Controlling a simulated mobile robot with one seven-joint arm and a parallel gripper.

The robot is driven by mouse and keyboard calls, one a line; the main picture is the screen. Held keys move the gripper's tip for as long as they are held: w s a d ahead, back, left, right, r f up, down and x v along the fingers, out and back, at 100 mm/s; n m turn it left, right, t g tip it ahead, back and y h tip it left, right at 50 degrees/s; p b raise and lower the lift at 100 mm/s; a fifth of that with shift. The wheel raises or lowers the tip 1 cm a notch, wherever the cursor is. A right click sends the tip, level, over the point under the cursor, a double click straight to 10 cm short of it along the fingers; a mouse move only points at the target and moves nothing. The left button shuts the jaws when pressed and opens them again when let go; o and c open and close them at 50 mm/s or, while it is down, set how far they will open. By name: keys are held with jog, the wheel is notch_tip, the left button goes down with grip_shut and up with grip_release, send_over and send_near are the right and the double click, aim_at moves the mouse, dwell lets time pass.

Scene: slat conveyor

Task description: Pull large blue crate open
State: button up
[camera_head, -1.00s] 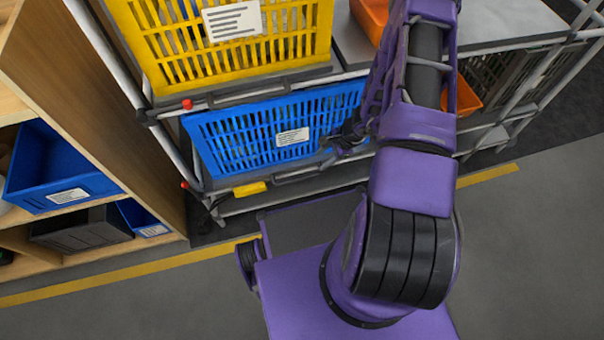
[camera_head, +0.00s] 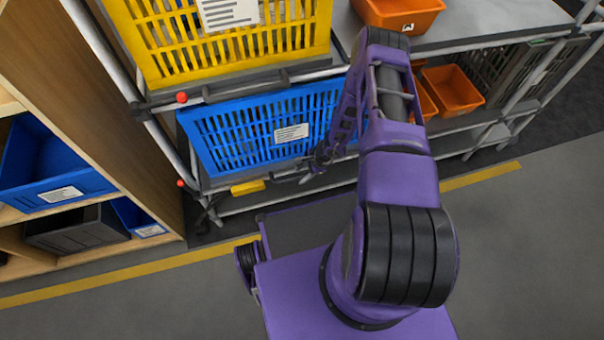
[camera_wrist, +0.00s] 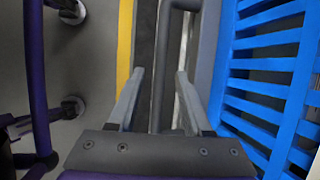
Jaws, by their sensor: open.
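The large blue crate (camera_head: 262,140) with slatted sides and a white label sits on the rack's lower level, under a yellow crate. A grey bar handle (camera_head: 283,178) runs along the front below it. My gripper (camera_head: 308,177) is low in front of the crate, near the handle's right end; the arm partly hides the crate's right side. In the wrist view my gripper (camera_wrist: 160,72) is open, and the handle (camera_wrist: 167,45) runs lengthwise between the two fingers, with no clear contact. The crate's blue slats (camera_wrist: 297,80) fill the right side there.
The yellow crate (camera_head: 290,30) stands above. Orange bins (camera_head: 455,92) sit on the rack at right. A wooden shelf (camera_head: 90,110) with a blue bin (camera_head: 45,165) is close at left. The floor at right is clear.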

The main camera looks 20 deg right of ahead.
grip_shut()
dwell(1.4)
